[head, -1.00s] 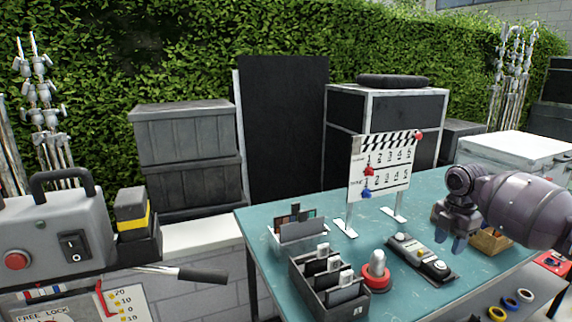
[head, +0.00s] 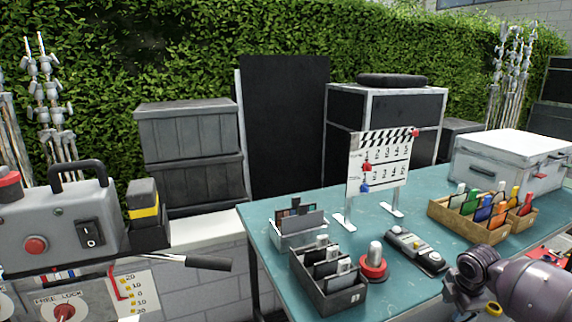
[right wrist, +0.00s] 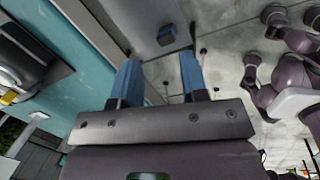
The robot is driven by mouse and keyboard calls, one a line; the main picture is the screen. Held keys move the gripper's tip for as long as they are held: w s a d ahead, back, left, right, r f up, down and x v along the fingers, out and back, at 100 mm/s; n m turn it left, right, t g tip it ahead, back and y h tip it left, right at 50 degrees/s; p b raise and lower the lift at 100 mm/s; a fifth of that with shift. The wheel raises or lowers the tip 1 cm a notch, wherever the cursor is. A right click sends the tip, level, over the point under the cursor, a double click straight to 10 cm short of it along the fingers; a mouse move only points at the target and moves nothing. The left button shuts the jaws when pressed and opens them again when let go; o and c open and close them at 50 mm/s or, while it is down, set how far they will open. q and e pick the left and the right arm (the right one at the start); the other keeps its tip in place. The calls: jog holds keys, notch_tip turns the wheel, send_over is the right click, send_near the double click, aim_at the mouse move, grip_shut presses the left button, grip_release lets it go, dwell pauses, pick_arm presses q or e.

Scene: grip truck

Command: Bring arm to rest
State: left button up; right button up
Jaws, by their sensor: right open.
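My right arm comes in at the lower right of the head view, its wrist low by the front edge of the teal table (head: 415,305). In the right wrist view my right gripper (right wrist: 160,82) shows two blue fingers set well apart. Nothing is between them. They point over the grey floor beside the table edge. In the head view the fingertips are cut off or hidden below the wrist. My left gripper is not in the head view.
On the table stand a clapper board (head: 378,180), a black card box (head: 342,292), a red-based knob (head: 373,268), a switch panel (head: 415,248), a wooden box of coloured cards (head: 470,230) and a white case (head: 480,165). A grey control box (head: 60,215) stands left.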

jog(key=s+d+f+m+t, duration=0.25)
jog(key=s+f, duration=0.25)
jog(key=s, duration=0.3)
jog(key=s+d+f+m+t, duration=0.2)
jog(key=s+f+m, duration=0.1)
jog(key=s+f, duration=0.4)
jog(key=s+r+m+t, duration=0.1)
jog(key=s+r+m, duration=0.1)
jog(key=s, duration=0.7)
jog(key=s+r+m+t, duration=0.1)
jog(key=s+r+t, duration=0.1)
jog(key=s, duration=0.7)
jog(key=a+f+m, duration=0.2)
jog(key=a+m, duration=0.2)
jog(key=a, duration=0.5)
jog(key=a+f+m+t, duration=0.1)
jog(key=a+m, duration=0.4)
jog(key=a, duration=0.5)
jog(key=shift+w+f, duration=0.35)
jog(key=shift+f, duration=0.4)
jog(key=shift+a, duration=0.1)
